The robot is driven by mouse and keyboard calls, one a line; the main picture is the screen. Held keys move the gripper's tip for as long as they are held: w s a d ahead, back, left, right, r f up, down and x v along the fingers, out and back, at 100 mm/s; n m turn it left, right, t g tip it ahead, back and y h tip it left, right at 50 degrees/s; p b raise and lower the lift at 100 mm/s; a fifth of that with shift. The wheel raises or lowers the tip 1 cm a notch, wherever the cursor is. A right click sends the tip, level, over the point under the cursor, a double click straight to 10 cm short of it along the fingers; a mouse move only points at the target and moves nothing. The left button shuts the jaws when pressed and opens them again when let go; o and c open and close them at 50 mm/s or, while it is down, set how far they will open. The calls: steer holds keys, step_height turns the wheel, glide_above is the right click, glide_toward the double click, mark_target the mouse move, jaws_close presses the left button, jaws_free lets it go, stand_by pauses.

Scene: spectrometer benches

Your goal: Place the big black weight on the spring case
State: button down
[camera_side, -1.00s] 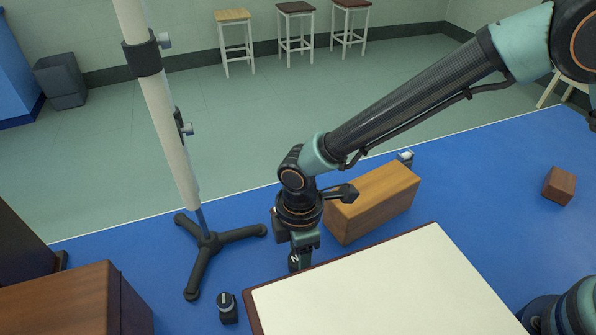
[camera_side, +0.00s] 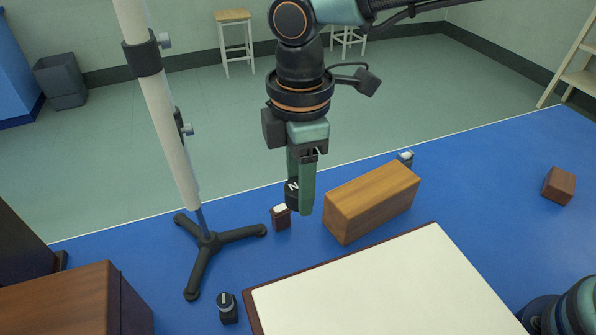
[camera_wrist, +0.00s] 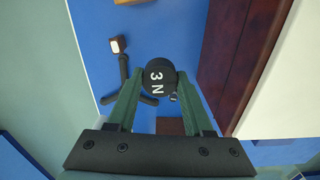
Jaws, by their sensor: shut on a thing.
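My gripper (camera_side: 300,198) is shut on a round black weight (camera_side: 292,194) and holds it in the air above the blue table. In the wrist view the weight (camera_wrist: 157,77) sits between the two green fingers (camera_wrist: 155,90), marked "3 N" in white. A smaller-looking black weight (camera_side: 228,308) stands on the table at the lower left. Nothing is labelled as the spring case, so I cannot tell which box it is. A long wooden box (camera_side: 372,203) lies right of my gripper. A small dark box with a white top (camera_side: 281,218) stands just left of the held weight.
A stand with a black tripod foot (camera_side: 207,240) is at the left. A white-topped board (camera_side: 380,290) fills the front middle. A brown wooden box (camera_side: 60,305) is at the front left and a small block (camera_side: 559,185) at the far right. Blue table (camera_side: 470,200) is clear right of the long box.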

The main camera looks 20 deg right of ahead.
steer(key=shift+w+r, duration=0.1)
steer(key=shift+r, duration=0.45)
steer(key=w+d+r, duration=0.4)
steer(key=d+r, duration=0.1)
steer(key=d, duration=0.3)
step_height(320, 180, up, 4)
steer(key=m, duration=0.1)
glide_above(375, 186)
step_height(375, 186, down, 19)
steer(key=shift+f, duration=0.2)
steer(key=shift+f, duration=0.1)
steer(key=shift+c, duration=1.5)
jaws_free()
